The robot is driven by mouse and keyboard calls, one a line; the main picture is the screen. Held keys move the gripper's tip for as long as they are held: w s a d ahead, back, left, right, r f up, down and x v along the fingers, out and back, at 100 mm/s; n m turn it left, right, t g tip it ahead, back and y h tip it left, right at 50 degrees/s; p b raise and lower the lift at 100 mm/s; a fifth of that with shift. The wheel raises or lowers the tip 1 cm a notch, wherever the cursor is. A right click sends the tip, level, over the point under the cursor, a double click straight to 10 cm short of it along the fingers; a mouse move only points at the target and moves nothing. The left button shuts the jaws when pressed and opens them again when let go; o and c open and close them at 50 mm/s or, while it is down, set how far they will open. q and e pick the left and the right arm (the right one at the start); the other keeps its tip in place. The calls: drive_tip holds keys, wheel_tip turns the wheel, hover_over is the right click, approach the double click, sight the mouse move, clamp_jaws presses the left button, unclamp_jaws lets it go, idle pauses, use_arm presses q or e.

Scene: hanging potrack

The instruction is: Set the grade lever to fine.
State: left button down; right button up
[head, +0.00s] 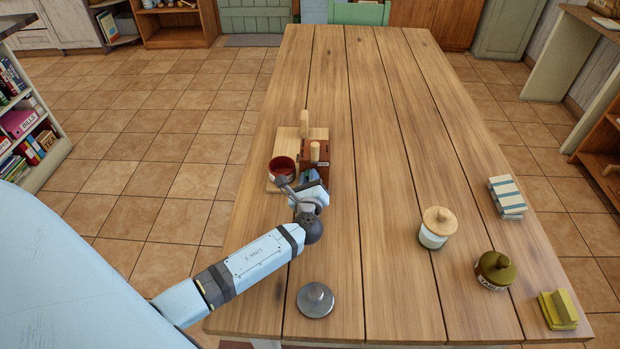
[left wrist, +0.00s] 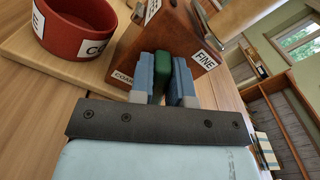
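The grinder (head: 322,166) is a red-brown wooden box with a pale knob on top, standing on a wooden board at the table's left side. In the left wrist view its face (left wrist: 172,38) carries a COARSE label (left wrist: 122,78) at left and a FINE label (left wrist: 205,60) at right. The green grade lever (left wrist: 158,72) stands between the two labels. My left gripper (head: 308,178) is at the grinder's near side. In the left wrist view its blue fingers (left wrist: 165,82) sit close on both sides of the lever and look shut on it. My right gripper is not in view.
A red labelled bowl (head: 283,167) stands just left of the grinder on the board (head: 290,186). A grey lid (head: 316,299) lies near the front edge. A lidded jar (head: 434,232), an olive pot (head: 493,270) and cloths (head: 506,196) are at right. The table's middle is clear.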

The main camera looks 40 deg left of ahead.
use_arm(q)
drive_tip(key=shift+d+r+m+p, duration=0.1)
drive_tip(key=shift+r+m+p, duration=0.25)
drive_tip(key=shift+p, duration=0.3)
drive_tip(key=shift+w+d+m+p, duration=0.15)
drive_tip(key=shift+m+p, duration=0.55)
drive_tip(key=shift+m, duration=0.05)
drive_tip(key=shift+w+d+r+m+p, duration=0.1)
drive_tip(key=shift+w+d+m+p, duration=0.1)
drive_tip(key=shift+m+p, duration=0.4)
drive_tip(key=shift+w+d+m+p, duration=0.1)
drive_tip(key=shift+d+m+p, duration=0.1)
drive_tip(key=shift+m+p, duration=0.65)
drive_tip(key=shift+d+m, duration=0.15)
drive_tip(key=shift+m, duration=0.4)
drive_tip(key=shift+f, duration=0.2)
drive_tip(key=c, duration=1.1)
unclamp_jaws()
